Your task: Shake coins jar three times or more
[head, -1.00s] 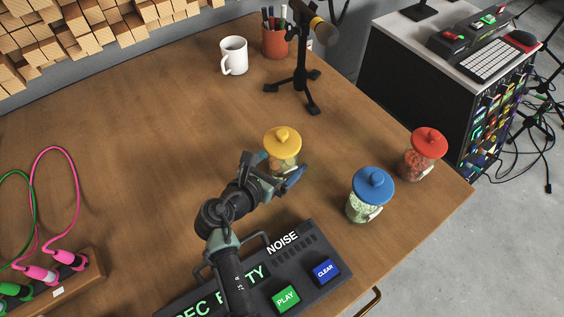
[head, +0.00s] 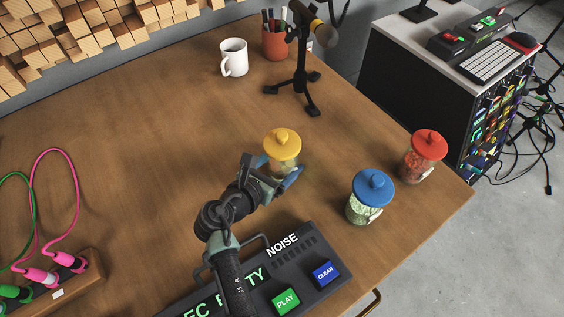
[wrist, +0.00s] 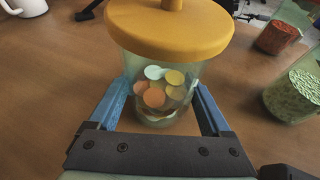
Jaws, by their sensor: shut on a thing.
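The coins jar is a clear jar with a yellow lid (head: 282,141) and several coloured discs inside. In the wrist view the jar (wrist: 154,90) stands upright between my fingers, its coins seen through the glass. My gripper (head: 281,180) is shut on the jar's body, with one blue finger on each side (wrist: 160,105). The jar is at or very near the table top; I cannot tell whether its base touches.
A blue-lidded jar (head: 371,196) and a red-lidded jar (head: 423,155) stand to the right. A microphone stand (head: 300,75), white mug (head: 233,58) and pen cup (head: 275,42) are behind. A control panel (head: 270,270) lies in front. The table's left middle (head: 120,150) is clear.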

